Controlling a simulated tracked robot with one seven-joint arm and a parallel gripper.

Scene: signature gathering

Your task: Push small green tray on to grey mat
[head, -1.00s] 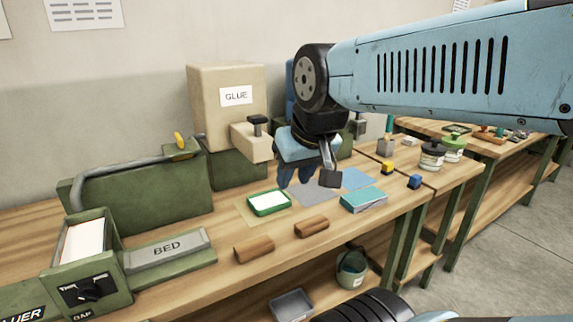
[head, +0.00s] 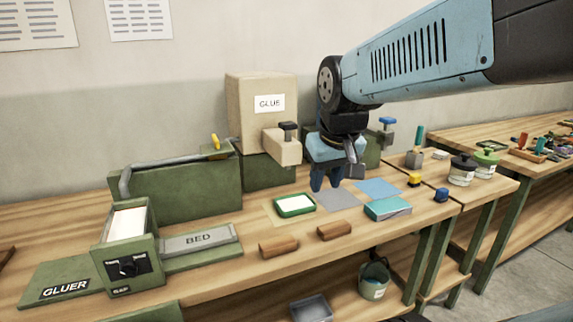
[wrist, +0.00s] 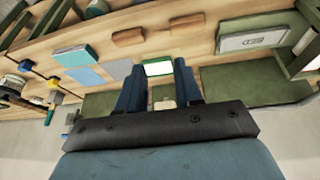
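The small green tray (head: 279,212), with a white inside, lies on the bench at the left edge of the grey mat (head: 338,199). A pale tan patch (head: 269,210) shows at its left. My gripper (head: 327,186) hangs pointing down behind and to the right of the tray, in front of the glue machine. In the wrist view the tray (wrist: 158,75) appears beyond the gap between my two dark blue fingers (wrist: 158,82), which are apart with nothing between them. The grey mat (wrist: 117,69) shows beside the left finger. I cannot tell exactly how high the fingertips are.
A blue mat (head: 378,188) and a teal book-like block (head: 388,208) lie right of the grey mat. Two brown blocks (head: 278,246) (head: 334,231) lie in front. The glue machine (head: 262,115) stands behind, the bed unit (head: 199,240) at left. Small yellow (head: 414,180) and blue (head: 441,194) pieces sit farther right.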

